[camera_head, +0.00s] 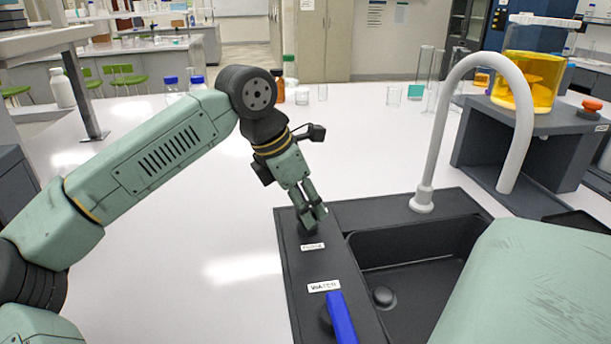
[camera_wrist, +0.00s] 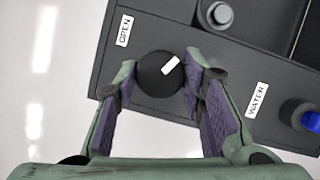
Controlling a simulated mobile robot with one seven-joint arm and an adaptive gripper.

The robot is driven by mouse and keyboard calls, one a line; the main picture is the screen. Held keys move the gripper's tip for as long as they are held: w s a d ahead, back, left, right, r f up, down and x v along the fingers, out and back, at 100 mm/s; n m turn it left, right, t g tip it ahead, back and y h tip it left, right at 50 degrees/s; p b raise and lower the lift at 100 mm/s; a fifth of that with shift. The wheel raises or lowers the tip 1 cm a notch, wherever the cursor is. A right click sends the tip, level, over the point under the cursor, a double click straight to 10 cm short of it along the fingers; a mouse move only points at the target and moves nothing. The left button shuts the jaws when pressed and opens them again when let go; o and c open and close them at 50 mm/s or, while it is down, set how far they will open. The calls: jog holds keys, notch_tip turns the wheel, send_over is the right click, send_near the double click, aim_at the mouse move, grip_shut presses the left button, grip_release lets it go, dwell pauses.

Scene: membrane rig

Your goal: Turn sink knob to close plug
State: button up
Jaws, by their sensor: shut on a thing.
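The round black sink knob (camera_wrist: 150,78) with a white pointer mark is on the dark sink rim. The pointer tilts toward the upper right in the wrist view, away from the OPEN label (camera_wrist: 124,30). My gripper (camera_head: 314,214) reaches down onto the knob, with its purple-padded fingers (camera_wrist: 160,82) closed on either side of it. In the head view the fingers mostly hide the knob. A small label (camera_head: 312,246) lies in front of it, its text hard to read.
A blue water handle (camera_head: 341,318) with a WATER label (camera_head: 323,287) is on the same rim, nearer me. A grey curved faucet (camera_head: 440,130) stands behind the basin. A yellow liquid vessel (camera_head: 528,80) stands on a dark stand.

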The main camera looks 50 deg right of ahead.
jog(key=m+g+p, duration=0.1)
jog(key=m, duration=0.2)
jog(key=m+g+y+p, duration=0.1)
jog(key=m+p, duration=0.1)
jog(key=m, duration=0.1)
jog(key=shift+w+d+r+y, duration=0.1)
jog(key=shift+d+y, duration=0.05)
jog(key=shift+y, duration=0.15)
jog(key=m+y+p, duration=0.1)
jog(key=m, duration=0.2)
jog(key=m+y+p, duration=0.1)
jog(key=m, duration=0.2)
jog(key=shift+d+g, duration=0.1)
jog(key=shift+g, duration=0.2)
jog(key=o, duration=1.1)
jog(key=v, duration=1.1)
jog(key=shift+w+d+r, duration=0.15)
jog(key=shift+w+r, duration=0.15)
